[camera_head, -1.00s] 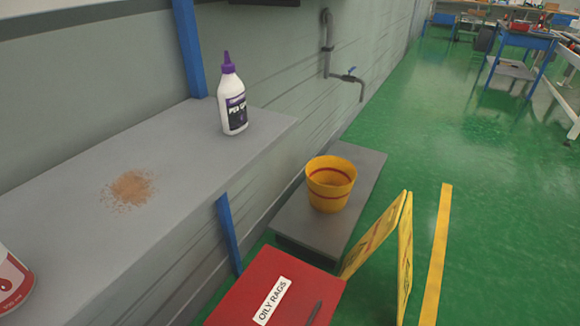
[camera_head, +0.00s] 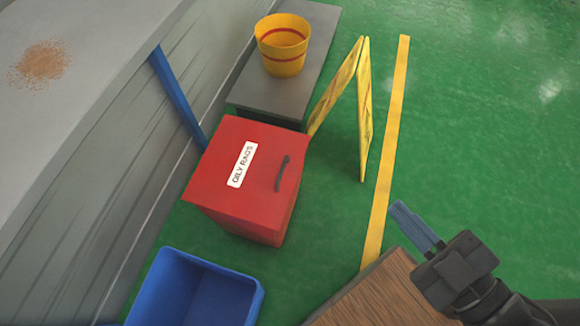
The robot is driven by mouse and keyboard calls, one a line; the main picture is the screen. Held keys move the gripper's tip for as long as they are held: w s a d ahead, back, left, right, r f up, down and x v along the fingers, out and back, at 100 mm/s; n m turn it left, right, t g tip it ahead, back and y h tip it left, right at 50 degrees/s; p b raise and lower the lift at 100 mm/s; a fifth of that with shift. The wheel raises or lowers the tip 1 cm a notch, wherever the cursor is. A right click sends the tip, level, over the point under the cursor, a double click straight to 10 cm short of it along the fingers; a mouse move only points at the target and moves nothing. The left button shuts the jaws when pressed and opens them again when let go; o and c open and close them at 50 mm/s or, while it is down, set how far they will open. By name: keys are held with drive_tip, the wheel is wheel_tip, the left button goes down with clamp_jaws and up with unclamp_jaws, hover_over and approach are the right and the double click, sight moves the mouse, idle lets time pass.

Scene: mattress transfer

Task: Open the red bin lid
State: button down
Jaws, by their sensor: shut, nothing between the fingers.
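The red bin (camera_head: 245,178) stands on the green floor in the middle of the head view. Its lid lies flat and closed on top, with a white label reading "OILY RAGS" (camera_head: 242,165) and a dark bar handle (camera_head: 282,173) near its right edge. My gripper (camera_head: 400,212) is at the lower right, well to the right of the bin and apart from it. Its bluish-grey fingers point up and left, close together, with nothing between them.
A blue open bin (camera_head: 205,290) stands below the red bin. A yellow folding sign (camera_head: 364,115) stands to its upper right. A yellow bucket (camera_head: 283,55) sits on a grey platform (camera_head: 270,105) behind. A wooden surface (camera_head: 375,297) lies under my arm. Green floor is clear at right.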

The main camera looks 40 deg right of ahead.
drive_tip(key=w+f+n+t+y+b, duration=0.1)
drive_tip(key=w+f+n+t+b, duration=0.15)
drive_tip(key=f+n, duration=0.3)
drive_tip(key=w+f+n+t+b, duration=0.1)
drive_tip(key=w+f+n+b, duration=0.25)
drive_tip(key=f, duration=0.35)
drive_tip(key=n+g+y+b, duration=0.4)
drive_tip(key=n+y+b, duration=0.85)
drive_tip(key=n, duration=1.65)
approach(294, 177)
wheel_tip(294, 177, up, 2)
drive_tip(key=h+b, duration=0.1)
drive_tip(key=x, duration=1)
drive_tip(key=shift+s+a+r+b, duration=0.15)
drive_tip(key=shift+r+b, duration=0.05)
drive_tip(key=shift+b, duration=0.2)
drive_tip(key=shift+r, duration=0.15)
